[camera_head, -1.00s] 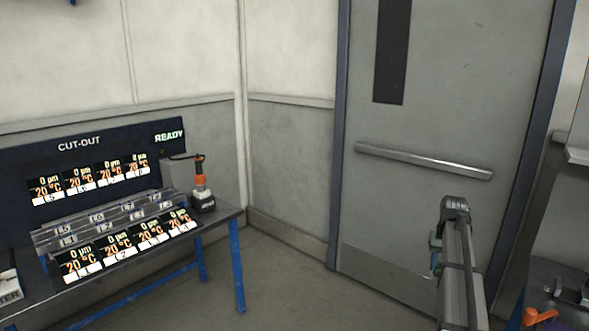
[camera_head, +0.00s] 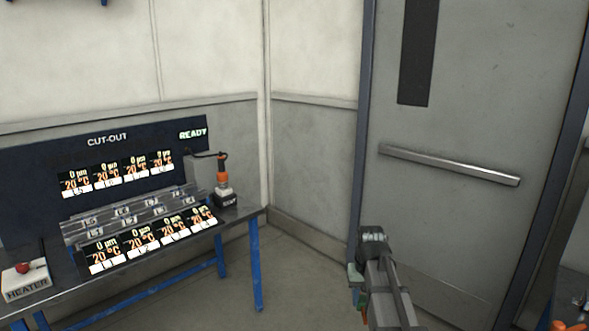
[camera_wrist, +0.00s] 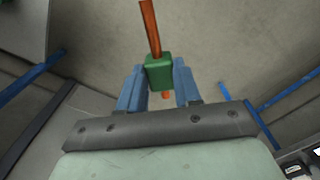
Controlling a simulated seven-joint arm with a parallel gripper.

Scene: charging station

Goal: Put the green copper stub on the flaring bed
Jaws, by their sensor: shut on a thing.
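My gripper (camera_wrist: 160,88) is shut on the green copper stub (camera_wrist: 158,72) in the wrist view. The stub is a green block with a copper rod through it. The rod's long end points to the top of the picture and a short end shows below the block. Blue fingers press on both sides of the block. In the head view my gripper (camera_head: 358,285) is at the lower middle, over the floor and right of the bench, with a bit of green showing at it. I do not make out a flaring bed for certain in these frames.
A bench (camera_head: 240,217) with blue legs stands on the left. It bears a CUT-OUT panel (camera_head: 40,160) with displays, an orange-and-black tool (camera_head: 222,182) and a HEATER box (camera_head: 26,280) with a red knob. A grey door (camera_head: 470,110) is behind on the right. Open floor lies between.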

